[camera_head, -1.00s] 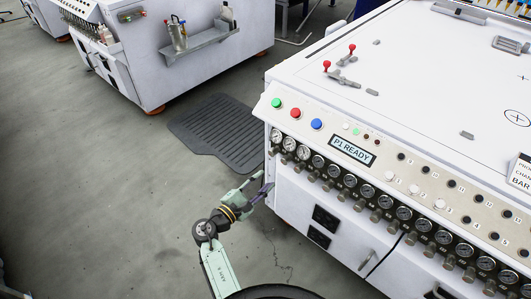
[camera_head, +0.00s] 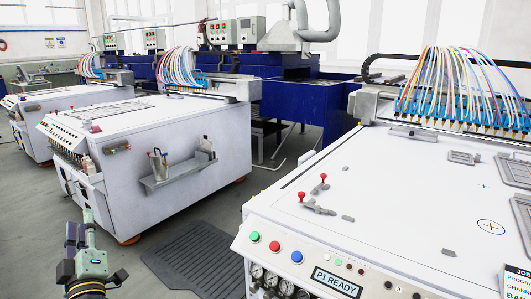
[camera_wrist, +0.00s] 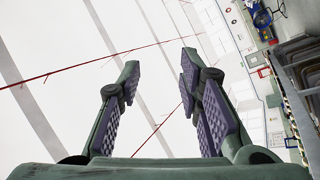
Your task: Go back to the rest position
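My gripper (camera_head: 80,236) is at the lower left of the head view, raised and pointing up, in front of the white machine on the left. In the wrist view my gripper (camera_wrist: 160,88) shows its two green fingers with purple pads spread wide apart. Nothing is between them. Beyond the fingers the wrist view shows the white ceiling and, at the right, part of the hall turned on its side.
A white machine (camera_head: 390,215) with a "P1 READY" display stands at the right. Another white machine (camera_head: 130,150) with a side shelf (camera_head: 180,172) stands at the left. A dark floor mat (camera_head: 205,262) lies between them. Blue equipment (camera_head: 300,100) stands behind.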

